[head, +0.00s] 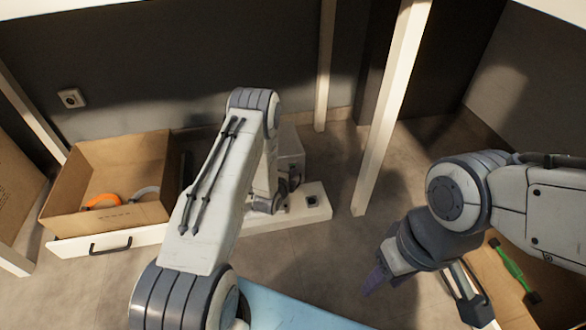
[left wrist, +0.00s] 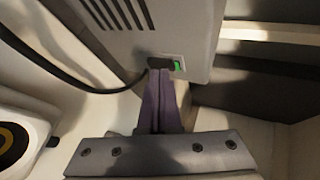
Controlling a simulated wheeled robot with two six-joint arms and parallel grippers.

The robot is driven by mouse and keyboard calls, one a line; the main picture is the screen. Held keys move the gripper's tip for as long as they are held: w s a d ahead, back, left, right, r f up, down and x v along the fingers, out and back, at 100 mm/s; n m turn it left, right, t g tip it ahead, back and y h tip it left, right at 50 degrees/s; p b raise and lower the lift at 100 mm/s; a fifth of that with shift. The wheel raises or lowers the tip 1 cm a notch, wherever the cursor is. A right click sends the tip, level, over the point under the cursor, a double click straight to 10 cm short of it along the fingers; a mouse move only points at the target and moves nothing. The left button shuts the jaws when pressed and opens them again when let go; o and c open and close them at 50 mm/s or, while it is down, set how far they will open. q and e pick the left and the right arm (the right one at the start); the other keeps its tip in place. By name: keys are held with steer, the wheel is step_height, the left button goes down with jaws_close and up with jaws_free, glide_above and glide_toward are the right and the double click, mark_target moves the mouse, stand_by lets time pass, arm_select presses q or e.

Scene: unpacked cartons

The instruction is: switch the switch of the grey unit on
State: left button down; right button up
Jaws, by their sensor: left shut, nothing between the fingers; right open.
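The grey unit (head: 291,152) stands on the floor behind my left arm, which hides much of it in the head view. In the left wrist view the grey unit (left wrist: 185,25) fills the top, with dark vent slots. Its switch (left wrist: 177,66) shows a green part beside a dark part at the lower edge. My left gripper (left wrist: 160,78) is shut and empty, its purple fingertips right at the switch; whether they touch it I cannot tell. In the head view the left fingertips are hidden. My right gripper (head: 376,281) is open and empty, over the floor at the right.
An open carton (head: 110,215) with an orange and a grey ring stands at the left, behind a white front with a black handle (head: 110,246). A white low base (head: 300,212) lies by the unit. White posts (head: 393,105) rise behind. A green-handled tool (head: 512,267) lies at the right.

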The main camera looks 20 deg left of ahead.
arm_select(q)
steer(key=shift+s+d, duration=0.1)
steer(key=shift+s+d+f+p, duration=0.1)
steer(key=shift+s+d+p, duration=0.2)
steer(key=shift+s, duration=0.15)
steer(key=shift+s+d+f+p, duration=0.1)
steer(key=shift+s+d+p, duration=0.2)
steer(key=shift+s, duration=0.2)
steer(key=shift+s+d+p, duration=0.15)
steer(key=shift+s+d, duration=0.25)
steer(key=shift+s, duration=0.1)
steer(key=shift+s+d+f+p, duration=0.1)
steer(key=shift+s+d+p, duration=0.1)
steer(key=shift+s+d, duration=0.25)
steer(key=shift+s+d+f+p, duration=0.15)
steer(key=shift+s+d, duration=0.1)
steer(key=shift+s, duration=0.35)
